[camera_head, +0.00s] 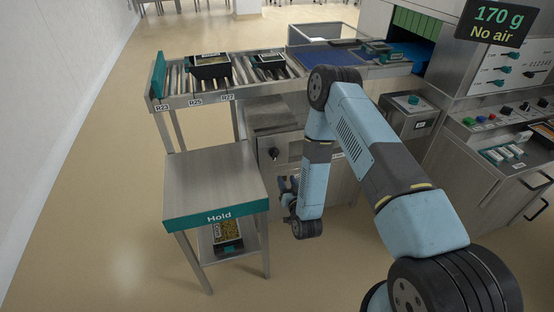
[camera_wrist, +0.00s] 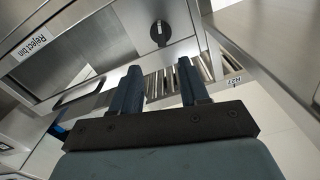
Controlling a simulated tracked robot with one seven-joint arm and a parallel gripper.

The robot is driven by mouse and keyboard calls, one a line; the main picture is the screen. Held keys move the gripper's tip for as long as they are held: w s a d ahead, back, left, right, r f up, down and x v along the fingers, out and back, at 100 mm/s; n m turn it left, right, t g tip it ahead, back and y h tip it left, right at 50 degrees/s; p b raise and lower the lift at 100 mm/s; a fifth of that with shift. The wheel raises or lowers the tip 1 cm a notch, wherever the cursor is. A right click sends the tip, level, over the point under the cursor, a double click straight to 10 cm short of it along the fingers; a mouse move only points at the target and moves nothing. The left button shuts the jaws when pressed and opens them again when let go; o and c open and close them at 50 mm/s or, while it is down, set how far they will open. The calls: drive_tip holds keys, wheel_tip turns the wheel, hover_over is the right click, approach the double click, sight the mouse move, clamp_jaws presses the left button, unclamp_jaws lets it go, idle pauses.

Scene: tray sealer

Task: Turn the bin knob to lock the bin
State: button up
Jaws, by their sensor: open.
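The bin knob is a dark round knob with a raised grip bar on the steel front of the reject bin. It shows in the head view (camera_head: 275,154), left of my forearm, and ahead of my fingers in the wrist view (camera_wrist: 160,32). The reject bin (camera_wrist: 103,38) carries a "Reject bin" label in the wrist view, which is turned over. My gripper (camera_wrist: 158,70) is open and empty, with its two dark fingers apart and the knob beyond the gap, not touched. In the head view my gripper (camera_head: 289,187) hangs below and right of the knob. I cannot tell which knob position means locked.
A steel Hold table (camera_head: 212,180) stands close left of my gripper, with a filled tray (camera_head: 227,236) on its lower shelf. A roller conveyor (camera_head: 220,78) with trays runs above the bin. A bar handle (camera_wrist: 80,92) sits on the bin front. Open floor lies left.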

sight(276, 156)
drive_tip(key=shift+m, duration=0.3)
drive_tip(key=x, duration=1.4)
drive_tip(key=shift+r, duration=0.15)
drive_tip(key=shift+d, duration=0.1)
clamp_jaws()
